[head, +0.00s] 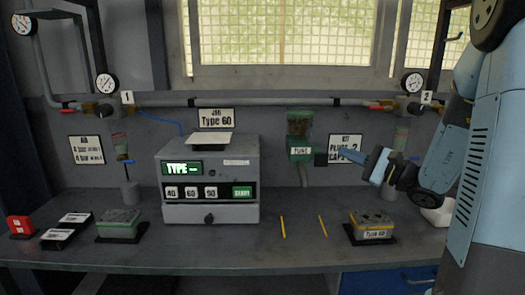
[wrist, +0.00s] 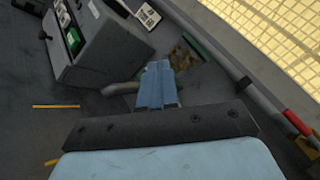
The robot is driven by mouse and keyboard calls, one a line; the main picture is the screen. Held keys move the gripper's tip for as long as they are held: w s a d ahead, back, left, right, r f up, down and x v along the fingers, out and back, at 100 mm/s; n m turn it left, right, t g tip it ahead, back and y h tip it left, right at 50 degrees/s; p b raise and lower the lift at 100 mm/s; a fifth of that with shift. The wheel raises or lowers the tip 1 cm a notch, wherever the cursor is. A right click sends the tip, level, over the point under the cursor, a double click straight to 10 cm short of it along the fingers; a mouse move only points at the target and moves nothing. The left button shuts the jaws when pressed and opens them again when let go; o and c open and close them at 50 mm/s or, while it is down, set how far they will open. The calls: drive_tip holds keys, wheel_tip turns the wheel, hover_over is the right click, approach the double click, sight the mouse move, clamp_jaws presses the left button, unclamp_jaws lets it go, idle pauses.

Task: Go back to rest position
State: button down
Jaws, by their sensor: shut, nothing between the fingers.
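My gripper (head: 377,163) is at the right in the head view, held above the bench and pointing left. Its light blue fingers are together and empty, and they also show in the wrist view (wrist: 156,85). In the head view the fingertips are near the lower right of the green dispenser (head: 300,128) labelled "PLUGS". I cannot tell whether they touch anything there. My arm comes in from the right edge.
A grey machine (head: 210,215) with a "TYPE" display stands on the bench. A "Type 60" block (head: 373,234) sits front right, another block (head: 119,217) front left. Two yellow strips (head: 282,227) lie between. Pipes and gauges (head: 413,84) line the wall.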

drive_tip(key=s+a+f+n+g+h, duration=0.1)
drive_tip(key=s+a+n+g+h, duration=0.2)
drive_tip(key=s+a+n+g, duration=0.35)
drive_tip(key=s+a+f+n+g+h, duration=0.1)
drive_tip(key=s+a+n+g+h, duration=0.2)
drive_tip(key=s, duration=0.7)
drive_tip(key=s+d+r+n+t+h, duration=0.2)
drive_tip(key=s+d+n+h, duration=0.3)
drive_tip(key=s+d+h, duration=0.2)
drive_tip(key=shift+s+d+r+t+h, duration=0.3)
drive_tip(key=shift+d+h, duration=0.4)
drive_tip(key=shift+h, duration=0.7)
drive_tip(key=shift+f, duration=0.1)
